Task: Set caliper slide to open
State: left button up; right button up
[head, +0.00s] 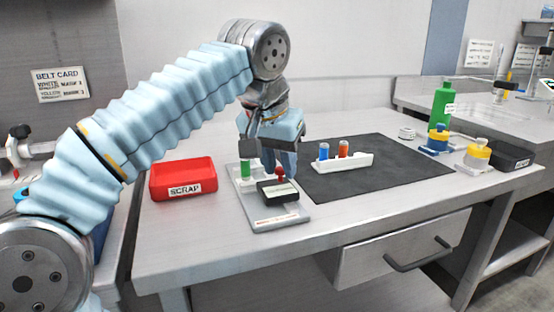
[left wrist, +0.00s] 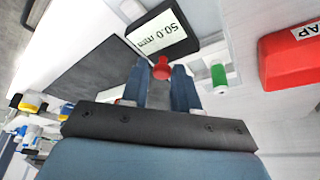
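The caliper is a grey base plate (head: 262,220) on the bench with a black display block (head: 278,191) and a red knob (head: 280,172). In the left wrist view the display (left wrist: 163,33) reads 50.0 mm, and the red knob (left wrist: 161,68) shows at the fingertips. A green cylinder (head: 245,169) stands at the plate's left; it also shows in the left wrist view (left wrist: 219,77). My left gripper (head: 283,166) points down over the caliper. Its fingers (left wrist: 159,75) are apart, near the knob, with nothing clearly gripped. My right gripper is out of view.
A red SCRAP bin (head: 183,180) stands left of the caliper. A white rack (head: 342,162) with blue and orange pieces sits on the dark mat (head: 400,165) to the right. A green bottle (head: 441,104), yellow-topped containers (head: 478,154) and a black box (head: 511,157) stand at far right.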

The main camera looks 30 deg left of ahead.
aim_at(270, 195)
pick_arm(q)
jog(key=o, duration=0.3)
jog(key=shift+r, duration=0.1)
jog(key=p+v, duration=0.3)
jog(key=v, duration=1)
jog(key=shift+s+r, duration=0.15)
jog(key=shift+r, duration=0.15)
